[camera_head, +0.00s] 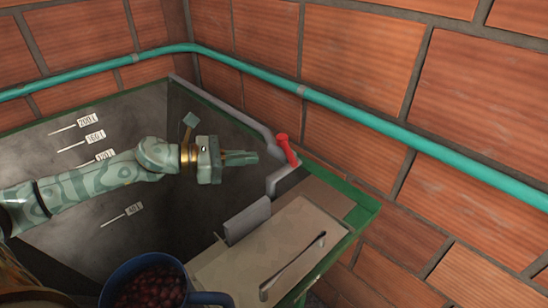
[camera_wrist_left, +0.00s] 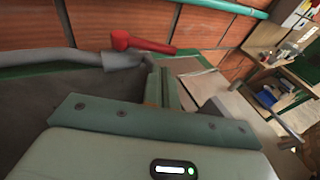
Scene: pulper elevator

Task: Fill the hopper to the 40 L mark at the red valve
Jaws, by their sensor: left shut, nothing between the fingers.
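The hopper (camera_head: 85,225) is a large grey bin with a green rim. Level labels stand on its inner wall, and the 40 L mark (camera_head: 134,208) is the lowest one I see. No liquid surface can be made out inside it. The red valve handle (camera_head: 286,149) sits on a grey pipe at the hopper's right rim; it also shows in the left wrist view (camera_wrist_left: 139,43). My left gripper (camera_head: 256,157) is shut and empty over the hopper, a little left of the red handle and apart from it. My right gripper is not in view.
A blue container (camera_head: 119,281) of dark red cherries stands at the bottom. A tan board (camera_head: 225,270) with a metal handle lies right of it. A teal pipe (camera_head: 400,135) runs along the brick wall. A wooden table (camera_wrist_left: 271,75) with items stands farther off.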

